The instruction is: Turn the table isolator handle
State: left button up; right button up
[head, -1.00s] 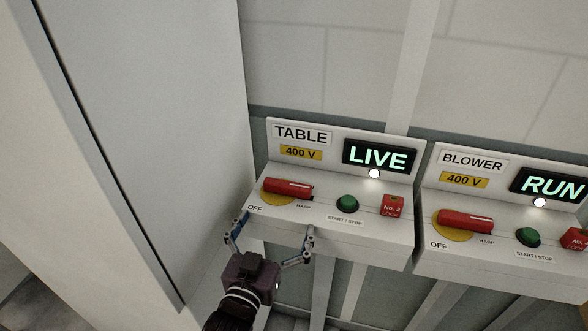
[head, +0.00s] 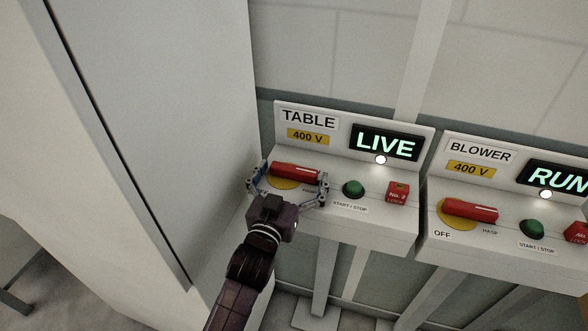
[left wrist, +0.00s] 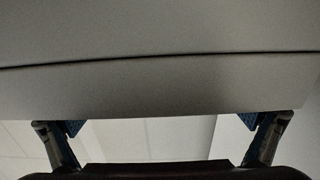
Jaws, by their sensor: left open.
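The red table isolator handle (head: 295,171) lies across a yellow disc (head: 284,184) on the TABLE box (head: 340,222). The lit sign (head: 385,146) on that box reads LIVE. My left gripper (head: 288,187) is open in the head view, with one finger near each end of the handle. I cannot tell whether the fingers touch it. The gripper covers the OFF label. In the left wrist view the two fingers (left wrist: 160,135) are wide apart, with a plain grey surface above them; the handle does not show there. My right gripper is not in view.
A green start/stop button (head: 353,188) and a red lock block (head: 397,193) sit right of the handle. The BLOWER box (head: 470,248), with its own red handle (head: 469,210), stands to the right. A tall pale cabinet side (head: 160,120) rises close on the left.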

pick_arm(q)
jog(key=shift+r, duration=0.1)
jog(key=shift+c, duration=0.6)
jog(key=c, duration=1.6)
jog(key=shift+r+m+h+p, duration=0.15)
jog(key=shift+m+h+p, duration=0.15)
jog(key=shift+p, duration=0.1)
jog(key=shift+s+m+g+h+p, duration=0.1)
jog(key=shift+m+g+h+p, duration=0.3)
jog(key=shift+h+p, duration=0.2)
jog(key=shift+s+a+m+g+h+p, duration=0.15)
jog(key=shift+m+g+h+p, duration=0.4)
jog(key=shift+m+h, duration=0.4)
jog(key=shift+h, duration=0.25)
jog(key=o, duration=1.7)
